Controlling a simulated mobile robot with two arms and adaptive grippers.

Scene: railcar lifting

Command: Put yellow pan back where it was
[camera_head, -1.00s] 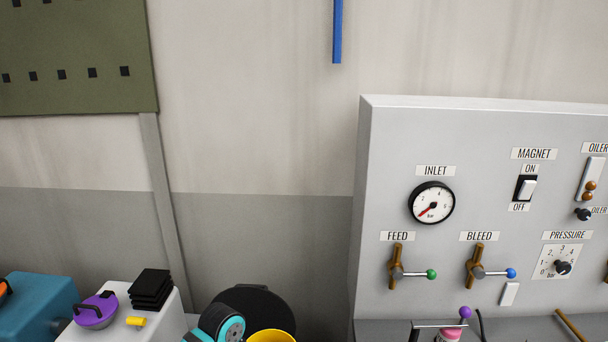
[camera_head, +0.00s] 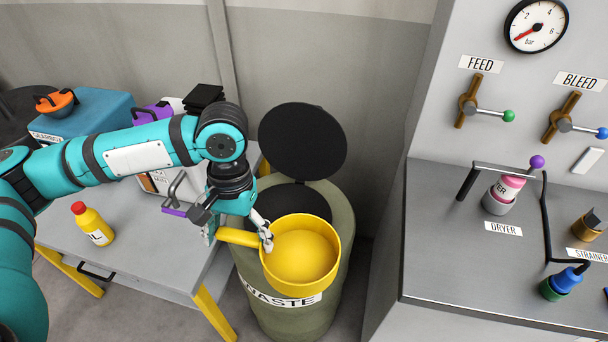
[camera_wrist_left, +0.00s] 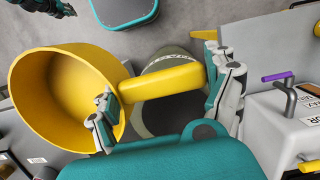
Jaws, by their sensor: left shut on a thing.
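The yellow pan (camera_head: 303,255) is held above the front of the green waste bin (camera_head: 345,222), its open top facing up toward the head camera. My left gripper (camera_head: 240,236) is shut on the pan's yellow handle, which points left. In the left wrist view the pan (camera_wrist_left: 62,92) fills the left side, and the handle (camera_wrist_left: 162,86) runs between the fingers of my left gripper (camera_wrist_left: 170,95). The bin's black lid (camera_head: 303,140) stands open behind the pan. The pan hides part of the bin's opening. My right gripper is not in view.
A grey table (camera_head: 150,255) at left holds a yellow bottle with a red cap (camera_head: 93,224), a white container (camera_head: 155,184) and a blue box (camera_head: 88,115). At right stands a grey console (camera_head: 435,230) with a dryer (camera_head: 503,194) and valves. Floor shows below the table.

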